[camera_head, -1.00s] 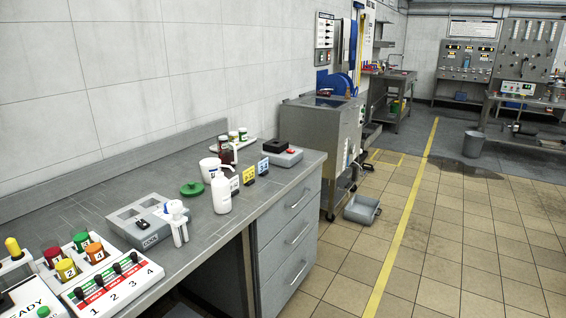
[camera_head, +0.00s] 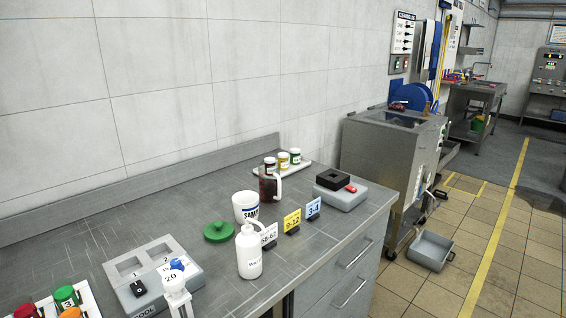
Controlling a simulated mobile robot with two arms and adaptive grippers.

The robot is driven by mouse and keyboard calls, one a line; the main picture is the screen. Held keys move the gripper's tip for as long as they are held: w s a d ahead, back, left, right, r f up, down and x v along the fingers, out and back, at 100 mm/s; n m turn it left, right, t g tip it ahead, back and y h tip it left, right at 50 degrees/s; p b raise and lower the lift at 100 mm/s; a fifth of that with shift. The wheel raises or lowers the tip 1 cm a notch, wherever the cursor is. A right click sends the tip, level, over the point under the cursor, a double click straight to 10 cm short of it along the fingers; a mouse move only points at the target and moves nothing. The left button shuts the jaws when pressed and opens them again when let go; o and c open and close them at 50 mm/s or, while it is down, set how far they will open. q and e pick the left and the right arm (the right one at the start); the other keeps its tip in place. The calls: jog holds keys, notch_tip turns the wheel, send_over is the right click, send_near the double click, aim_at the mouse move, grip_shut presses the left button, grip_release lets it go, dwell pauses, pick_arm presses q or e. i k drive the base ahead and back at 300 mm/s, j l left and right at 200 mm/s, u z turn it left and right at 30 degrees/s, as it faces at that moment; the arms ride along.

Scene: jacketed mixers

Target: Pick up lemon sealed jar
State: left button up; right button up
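Three small jars stand upright on a white tray (camera_head: 303,170) at the back of the grey bench, near the wall. The middle jar (camera_head: 284,160) has a yellowish body and looks like the lemon one. A dark red jar (camera_head: 270,163) stands to its left, partly behind a dark jug, and a green one (camera_head: 295,156) to its right. They are small in this view, so I cannot make out their labels or lids well.
In front of the tray are a dark brown jug (camera_head: 268,187), a white tub (camera_head: 246,206), a green lid (camera_head: 219,232), a white bottle (camera_head: 249,252) and number cards (camera_head: 292,222). A grey device with a black top (camera_head: 341,191) stands at the right.

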aim_at(283, 157)
jog(key=i+l+u, duration=0.1)
jog(key=u, duration=0.6)
jog(key=i+l+u, duration=0.2)
jog(key=l, duration=0.2)
jog(key=i+l+u, duration=0.1)
jog(key=l+u, duration=0.15)
jog(key=l, duration=0.15)
jog(key=i+l+u, duration=0.2)
jog(key=l, duration=0.25)
jog(key=l+u, duration=0.2)
jog(key=l, duration=0.25)
